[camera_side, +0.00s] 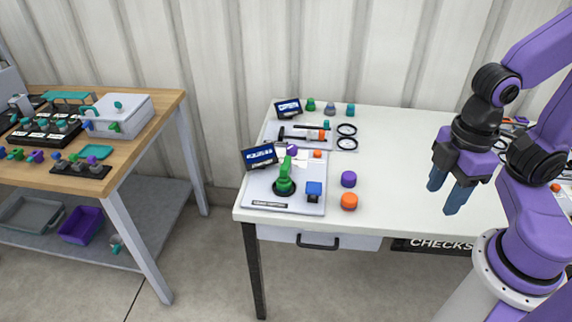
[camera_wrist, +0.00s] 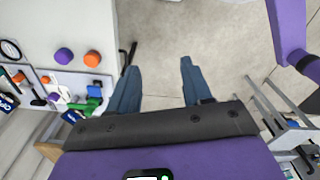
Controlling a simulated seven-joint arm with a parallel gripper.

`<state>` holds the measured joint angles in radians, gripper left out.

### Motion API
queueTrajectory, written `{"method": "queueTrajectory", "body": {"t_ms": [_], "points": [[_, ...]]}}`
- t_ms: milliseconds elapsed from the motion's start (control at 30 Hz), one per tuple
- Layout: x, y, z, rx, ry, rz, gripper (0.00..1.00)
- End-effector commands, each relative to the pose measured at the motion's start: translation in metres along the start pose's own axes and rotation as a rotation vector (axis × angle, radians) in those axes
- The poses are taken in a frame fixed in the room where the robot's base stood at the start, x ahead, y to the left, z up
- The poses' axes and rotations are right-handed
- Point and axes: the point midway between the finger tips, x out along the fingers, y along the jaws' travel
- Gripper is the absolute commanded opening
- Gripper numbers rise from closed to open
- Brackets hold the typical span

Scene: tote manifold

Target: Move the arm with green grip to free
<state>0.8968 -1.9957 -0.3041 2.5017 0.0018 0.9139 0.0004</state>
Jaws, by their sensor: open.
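The arm with the green grip (camera_side: 284,182) stands on a white board (camera_side: 292,207) at the left end of the white table in the side view. It also shows small at the left of the wrist view (camera_wrist: 92,104). A blue block-like part (camera_side: 313,189) sits beside it on the same board. Labels on the board are too small to read, so no "free" mark can be made out. My gripper (camera_side: 450,198) has two blue fingers, apart and empty, well to the right of the board above the table. The fingers also show in the wrist view (camera_wrist: 158,82), pointing over the table edge and floor.
Purple (camera_side: 348,179) and orange (camera_side: 349,201) pieces stand right of the board. A small screen (camera_side: 259,157) stands at its back left.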

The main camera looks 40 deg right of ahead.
Motion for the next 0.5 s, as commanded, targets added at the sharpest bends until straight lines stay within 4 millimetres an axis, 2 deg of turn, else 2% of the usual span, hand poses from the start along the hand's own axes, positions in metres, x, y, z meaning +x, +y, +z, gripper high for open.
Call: {"method": "queueTrajectory", "body": {"t_ms": [67,167,367,500], "points": [[-0.001,0.002,-0.005,0.005,0.000,0.000,0.49],[-0.006,0.010,-0.023,0.020,-0.002,0.001,0.49],[-0.020,0.051,-0.088,0.080,-0.009,0.004,0.49],[-0.025,0.090,-0.133,0.124,-0.014,0.006,0.49]]}}
